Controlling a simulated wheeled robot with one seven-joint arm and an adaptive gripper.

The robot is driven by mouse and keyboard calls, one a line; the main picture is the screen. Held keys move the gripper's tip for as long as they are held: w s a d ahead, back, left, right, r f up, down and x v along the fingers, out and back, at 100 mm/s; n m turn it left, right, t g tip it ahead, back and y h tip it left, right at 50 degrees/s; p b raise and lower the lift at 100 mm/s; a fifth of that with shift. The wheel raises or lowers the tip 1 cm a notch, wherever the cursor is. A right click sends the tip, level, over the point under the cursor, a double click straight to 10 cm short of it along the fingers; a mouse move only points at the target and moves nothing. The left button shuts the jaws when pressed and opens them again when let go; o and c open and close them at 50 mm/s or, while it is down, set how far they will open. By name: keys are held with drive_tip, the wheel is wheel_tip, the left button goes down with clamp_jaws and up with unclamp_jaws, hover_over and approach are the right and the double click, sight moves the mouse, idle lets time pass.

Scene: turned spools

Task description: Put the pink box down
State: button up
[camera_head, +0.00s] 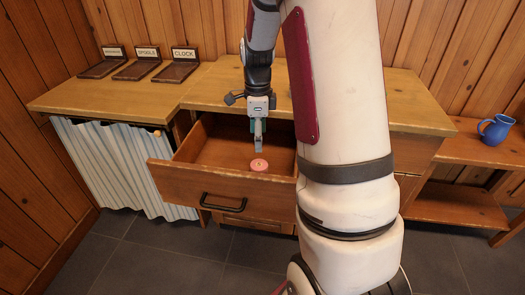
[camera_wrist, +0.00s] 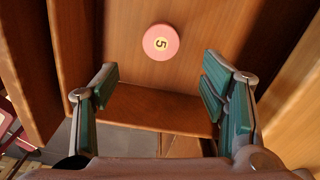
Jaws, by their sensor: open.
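The pink box (camera_head: 259,167) is small and round, with a light spot on its top in the head view. It rests on the floor of the open drawer (camera_head: 180,186). My gripper (camera_head: 258,148) points down into the drawer, just above and behind the box. In the wrist view my gripper (camera_wrist: 162,88) has its teal-padded fingers wide apart with nothing between them, and the box lies beyond them, apart from both.
A striped curtain (camera_head: 120,170) hangs at left. A blue mug (camera_head: 495,130) stands on the right bench. The drawer front and walls surround my gripper; the drawer floor around the box is bare.

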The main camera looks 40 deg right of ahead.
drive_tip(key=s+a+r+n, duration=1.1)
drive_tip(key=a+r+n, duration=0.1)
drive_tip(key=a+r, duration=0.15)
drive_tip(key=s+a+n, duration=0.3)
drive_tip(key=s+n, duration=0.4)
drive_tip(key=s, duration=0.2)
drive_tip(key=s+a+r+n, duration=0.1)
drive_tip(key=s+a+n, duration=0.3)
drive_tip(key=s, duration=0.5)
drive_tip(key=n, duration=0.2)
drive_tip(key=shift+s+a+r+n+t, duration=0.2)
drive_tip(key=shift+a+n+t, duration=0.1)
drive_tip(key=shift+n+t, duration=0.1)
